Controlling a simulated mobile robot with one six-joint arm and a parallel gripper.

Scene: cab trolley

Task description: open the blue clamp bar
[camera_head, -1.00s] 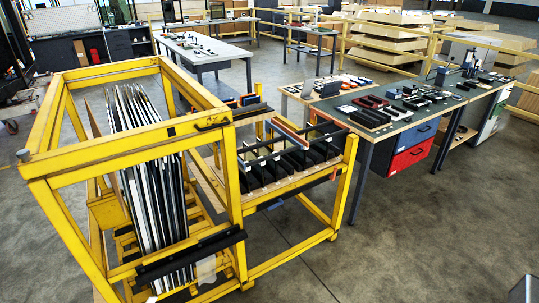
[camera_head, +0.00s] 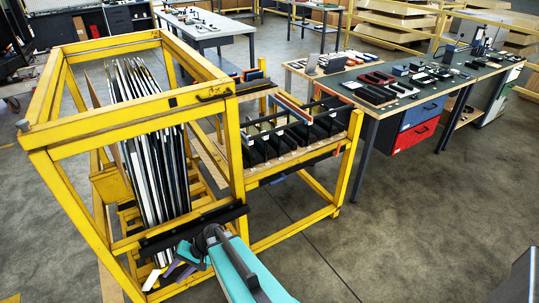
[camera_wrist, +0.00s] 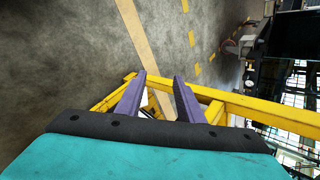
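A yellow trolley frame (camera_head: 245,180) holds upright panels at left and a lower rack of dark slots at right. A blue bar (camera_head: 291,108) stands along the top of the lower rack, with an orange part beside it; it looks like the clamp bar, but its fastening is too small to tell. My gripper (camera_head: 160,272) is at the front foot of the trolley, below and left of the blue bar, apart from it. In the wrist view my gripper (camera_wrist: 159,78) has its two purple fingers apart and nothing held; yellow frame bars show beyond them. The blue bar is not recognisable there.
Tall thin panels (camera_head: 150,150) lean inside the left part of the trolley. A black padded bar (camera_head: 190,231) crosses its front near my arm. A workbench (camera_head: 400,85) with tools and blue and red drawers stands at right.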

